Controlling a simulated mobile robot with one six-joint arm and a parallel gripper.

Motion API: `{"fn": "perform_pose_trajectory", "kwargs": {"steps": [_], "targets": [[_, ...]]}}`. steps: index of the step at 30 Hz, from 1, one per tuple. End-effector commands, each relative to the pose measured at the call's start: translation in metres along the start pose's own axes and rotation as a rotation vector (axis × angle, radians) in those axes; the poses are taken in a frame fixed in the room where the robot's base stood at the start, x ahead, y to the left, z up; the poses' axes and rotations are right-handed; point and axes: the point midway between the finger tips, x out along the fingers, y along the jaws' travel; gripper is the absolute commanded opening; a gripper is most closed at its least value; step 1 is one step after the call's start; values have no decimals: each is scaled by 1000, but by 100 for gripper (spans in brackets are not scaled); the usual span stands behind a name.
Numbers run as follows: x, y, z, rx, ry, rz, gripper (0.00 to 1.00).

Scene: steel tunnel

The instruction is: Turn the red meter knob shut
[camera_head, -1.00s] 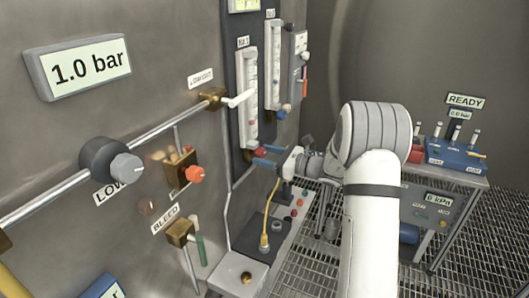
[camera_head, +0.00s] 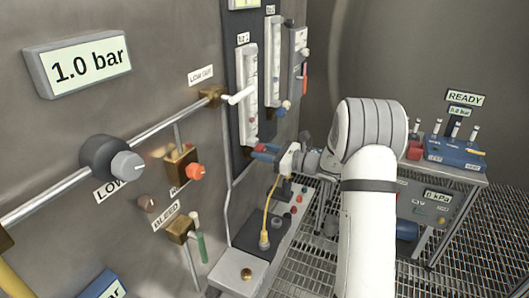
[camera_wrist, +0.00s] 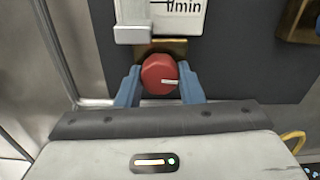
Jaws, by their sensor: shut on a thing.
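The red meter knob (camera_wrist: 158,75) sits on a brass block at the foot of a clear flow meter, whose lower end reads "l/min" in the wrist view. A white mark on the knob points right. My gripper (camera_wrist: 160,88) has its blue fingers on either side of the knob and is shut on it. In the head view my gripper (camera_head: 266,152) reaches left to the foot of the nearer meter (camera_head: 247,95). The knob (camera_head: 260,147) is mostly covered by the fingers there.
A second meter (camera_head: 272,62) with a blue knob stands just right of the first. A white-handled valve (camera_head: 240,95) juts out left of the meters. A yellow cable (camera_head: 268,215) hangs below my gripper. A bench with a blue box (camera_head: 455,152) stands at the right.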

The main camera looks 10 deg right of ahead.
Motion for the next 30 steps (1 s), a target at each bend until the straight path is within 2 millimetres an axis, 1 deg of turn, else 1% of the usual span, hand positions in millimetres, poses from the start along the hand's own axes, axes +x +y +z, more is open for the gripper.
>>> {"fn": "perform_pose_trajectory", "kwargs": {"steps": [5, 11, 17, 30], "targets": [[2, 1, -2, -16, 2, -6, 11], [3, 2, -7, -95, 2, -5, 11], [3, 2, -10, -247, 0, -5, 11], [4, 2, -10, -664, 1, -2, 11]]}}
